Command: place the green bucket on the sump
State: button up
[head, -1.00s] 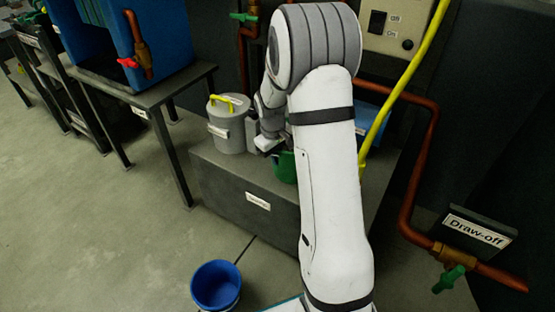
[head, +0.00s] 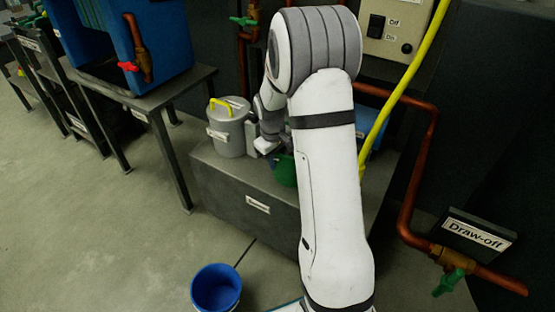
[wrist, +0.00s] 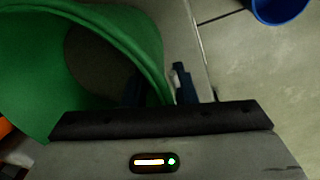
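The green bucket (head: 284,172) is at the top of a low grey block (head: 228,178), partly hidden by my arm. The block has a white label that I cannot read, so I cannot confirm it is the sump. My gripper (head: 268,146) is at the bucket's upper edge. In the wrist view, the bucket (wrist: 104,30) fills the upper left, its mouth facing the camera. The fingers of my gripper (wrist: 160,88) are on either side of its wall, one inside and one outside. Whether they press on the wall is unclear.
A grey lidded can (head: 228,135) with a yellow handle stands left of my gripper. A blue bucket (head: 215,288) is on the floor in front. A copper pipe (head: 418,190) and a yellow hose (head: 400,88) run at the right. The floor at left is clear.

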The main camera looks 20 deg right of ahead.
notch_tip(320, 180, up, 12)
jog(key=a+f+p, duration=0.1)
jog(key=p, duration=0.3)
jog(key=s+a+r+m, duration=0.2)
jog(key=s+a+r, duration=0.1)
jog(key=s, duration=0.9)
jog(key=s+a+r+m+y, duration=0.1)
jog(key=s+a, duration=0.4)
jog(key=s, duration=0.8)
notch_tip(320, 180, up, 3)
jog(key=shift+f+m+t, duration=0.1)
jog(key=shift+m+t, duration=0.3)
jog(key=shift+m, duration=0.1)
jog(key=shift+s, duration=0.1)
notch_tip(320, 180, up, 31)
jog(key=t+p, duration=0.1)
jog(key=p, duration=2.6)
jog(key=shift+p, duration=0.35)
